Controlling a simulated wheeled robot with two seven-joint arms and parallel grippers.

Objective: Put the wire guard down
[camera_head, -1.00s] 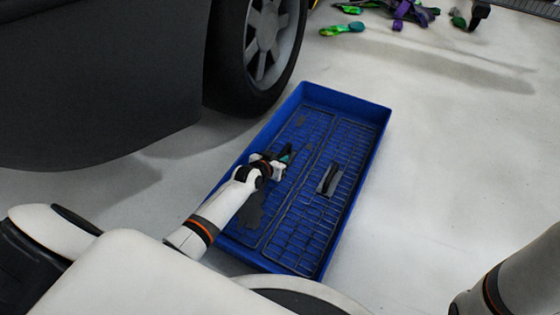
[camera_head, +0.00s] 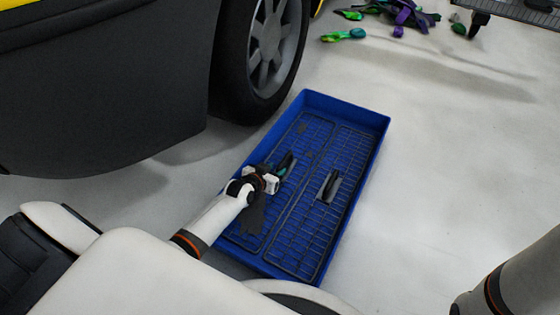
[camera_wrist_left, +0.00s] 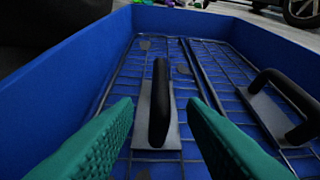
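Two dark wire guards lie side by side in the blue tray (camera_head: 379,130) on the floor. The left wire guard (camera_head: 305,140) is under my left gripper (camera_head: 287,164). In the left wrist view, its black handle (camera_wrist_left: 159,105) stands on a grey plate between the green fingers of my left gripper (camera_wrist_left: 160,108). The fingers are spread, with clear gaps on both sides of the handle. The right wire guard (camera_head: 325,220) has a similar handle (camera_head: 328,186), which also shows at the right of the wrist view (camera_wrist_left: 290,105). My right gripper is out of view.
A car wheel (camera_head: 265,50) stands close behind the tray's upper left. A pile of green and purple items (camera_head: 400,15) lies on the floor at the top, beside a wheeled cart (camera_head: 520,12). The floor right of the tray is clear.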

